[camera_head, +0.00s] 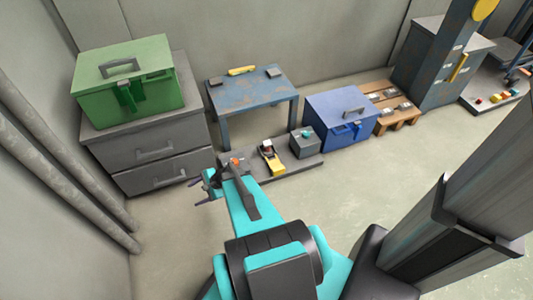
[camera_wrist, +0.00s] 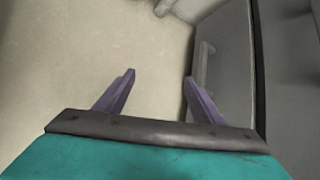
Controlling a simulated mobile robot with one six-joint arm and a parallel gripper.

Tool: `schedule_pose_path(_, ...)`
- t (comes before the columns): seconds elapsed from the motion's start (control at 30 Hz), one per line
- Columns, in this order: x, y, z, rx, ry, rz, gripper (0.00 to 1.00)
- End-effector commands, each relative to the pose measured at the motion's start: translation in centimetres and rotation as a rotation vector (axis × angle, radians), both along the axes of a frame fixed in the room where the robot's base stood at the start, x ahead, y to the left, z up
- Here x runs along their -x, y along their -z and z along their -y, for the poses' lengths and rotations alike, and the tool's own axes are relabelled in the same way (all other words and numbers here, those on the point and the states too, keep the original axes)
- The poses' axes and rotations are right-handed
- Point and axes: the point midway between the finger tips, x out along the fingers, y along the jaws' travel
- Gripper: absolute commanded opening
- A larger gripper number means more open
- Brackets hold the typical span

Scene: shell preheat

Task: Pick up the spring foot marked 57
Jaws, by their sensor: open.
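My gripper (camera_head: 197,191) is open and empty in front of the grey drawer cabinet. In the wrist view its two purple fingers (camera_wrist: 159,77) are spread apart, with bare floor between them. I cannot make out a mark 57 on anything. Several small grey pieces with pale patches (camera_head: 390,100) lie on a low wooden pallet (camera_head: 408,116) at the back right, well away from my gripper. They are too small to read, and I cannot tell whether the spring foot is among them.
A green box (camera_head: 125,84) stands on the grey drawer cabinet (camera_head: 150,147). A blue table (camera_head: 250,93) is behind. Along the wall are a grey box (camera_head: 304,145), a blue chest (camera_head: 342,117) and a tall grey-blue machine (camera_head: 430,75). The floor at centre right (camera_head: 380,175) is clear.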

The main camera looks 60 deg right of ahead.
Motion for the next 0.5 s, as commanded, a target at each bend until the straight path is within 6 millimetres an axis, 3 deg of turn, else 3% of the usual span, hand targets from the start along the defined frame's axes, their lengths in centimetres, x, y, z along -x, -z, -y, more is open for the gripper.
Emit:
schedule_pose_path(0.03,-0.4,1.3,2.5,-0.024,0.085,0.017,0.62)
schedule_pose_path(0.27,-0.7,2.7,13.2,-0.148,0.463,0.100,0.62)
schedule_pose_path(0.5,2.0,4.3,24.9,-0.291,0.845,0.205,0.62)
